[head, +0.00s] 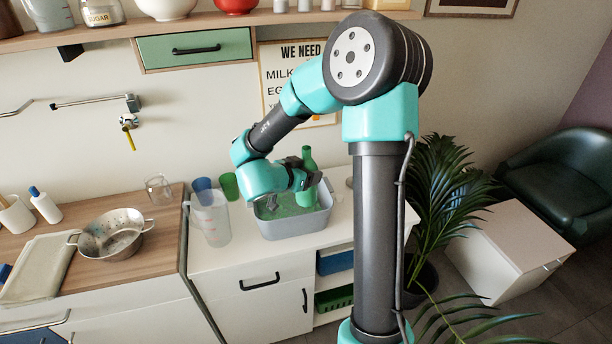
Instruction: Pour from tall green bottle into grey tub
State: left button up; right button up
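The grey tub (295,226) stands on the white counter, with a green surface inside it. The tall green bottle (308,158) is nearly upright over the right part of the tub, its neck pointing up. I cannot tell if its base touches the inside of the tub. My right gripper (307,178) reaches it from the left, its dark fingers around the bottle's middle; it looks shut on the bottle. The fingers hide part of the bottle, and the wrist hides part of the tub's back rim. My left gripper is not in view.
A clear jug (211,220), a blue cup (202,184) and a green cup (229,187) stand left of the tub. A metal colander (112,236) sits on the wooden counter farther left. A plant (447,190) is at the right.

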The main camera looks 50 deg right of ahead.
jog(key=shift+r, duration=1.35)
